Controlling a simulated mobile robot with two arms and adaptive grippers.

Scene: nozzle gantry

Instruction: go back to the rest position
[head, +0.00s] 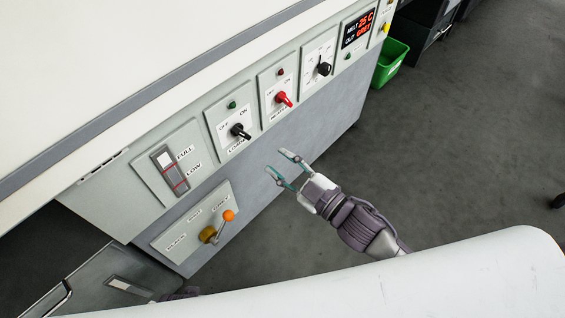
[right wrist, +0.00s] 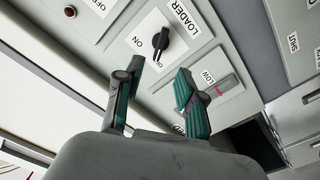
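My right gripper (head: 276,161) is open and empty in the head view. It stands in front of the machine's control panel, apart from the knobs as far as I can tell. In the right wrist view its two green-padded fingers (right wrist: 158,70) are spread with nothing between them. Beyond them is the black loader knob (right wrist: 160,41), which also shows in the head view (head: 238,131). My left gripper is not visible; only a small dark part, perhaps of my left arm, shows at the bottom edge of the head view.
The panel also has a red knob (head: 284,99), another black knob (head: 323,68), a level gauge (head: 171,170), an orange-tipped lever (head: 228,215) and a lit display (head: 358,29). A green bin (head: 390,62) stands beyond the machine. The dark floor at right is mostly clear.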

